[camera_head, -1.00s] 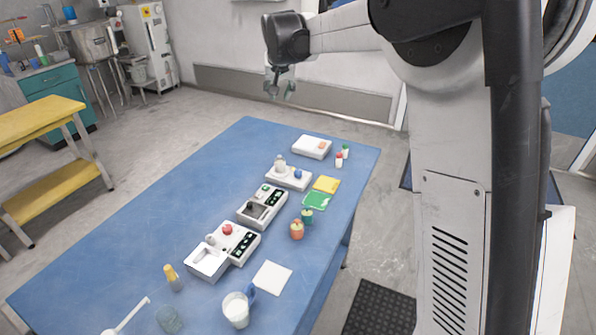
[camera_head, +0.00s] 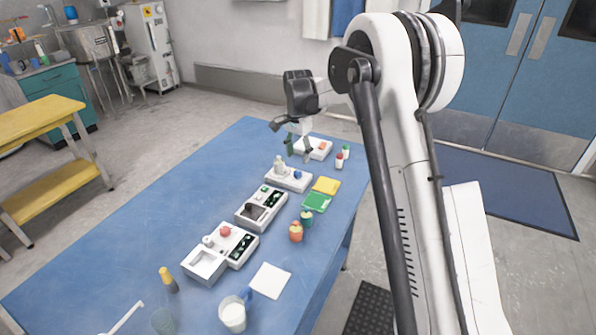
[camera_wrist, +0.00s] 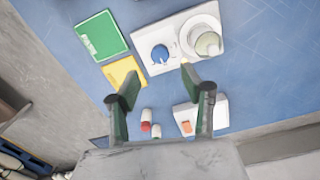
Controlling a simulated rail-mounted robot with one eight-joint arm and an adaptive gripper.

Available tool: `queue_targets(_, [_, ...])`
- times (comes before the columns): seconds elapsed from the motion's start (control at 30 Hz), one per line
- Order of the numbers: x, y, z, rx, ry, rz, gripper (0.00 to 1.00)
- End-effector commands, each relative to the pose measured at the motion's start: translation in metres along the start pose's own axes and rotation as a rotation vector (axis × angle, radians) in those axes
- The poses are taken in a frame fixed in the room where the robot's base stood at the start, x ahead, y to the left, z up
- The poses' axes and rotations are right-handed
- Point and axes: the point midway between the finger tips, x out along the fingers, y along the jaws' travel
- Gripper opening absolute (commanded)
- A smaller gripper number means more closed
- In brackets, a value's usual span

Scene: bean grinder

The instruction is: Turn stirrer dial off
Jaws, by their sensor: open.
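The white stirrer (camera_head: 277,184) stands toward the far end of the blue table, with a blue dial (camera_head: 298,174) on its right part and a pale flask (camera_head: 280,165) on its left part. The wrist view shows the blue dial (camera_wrist: 160,54) with a light mark on it, beside the round plate holding the flask (camera_wrist: 207,44). My gripper (camera_head: 298,150) is open and empty, above the table's far end. In the wrist view my gripper's fingertips (camera_wrist: 158,78) point toward the stirrer, with the dial just beyond the gap between them. They are apart from the dial.
A yellow pad (camera_wrist: 121,75) and a green pad (camera_wrist: 102,36) lie beside the stirrer. Two small bottles (camera_head: 341,158) and a white device (camera_head: 322,151) are at the far end.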

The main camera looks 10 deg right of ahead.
Motion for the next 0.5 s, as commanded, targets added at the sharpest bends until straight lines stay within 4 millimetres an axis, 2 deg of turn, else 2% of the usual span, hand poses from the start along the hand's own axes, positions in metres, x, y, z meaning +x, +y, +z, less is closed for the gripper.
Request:
queue_targets(0.03, [0.011, 0.0, 0.0, 0.0, 0.0, 0.0, 0.42])
queue_targets(0.2, [0.04, 0.0, 0.0, -0.001, 0.0, 0.0, 0.42])
queue_targets(0.4, [0.063, 0.0, 0.0, -0.001, 0.001, -0.001, 0.42])
queue_targets(0.5, [0.068, 0.0, 0.0, -0.001, 0.001, -0.001, 0.42])
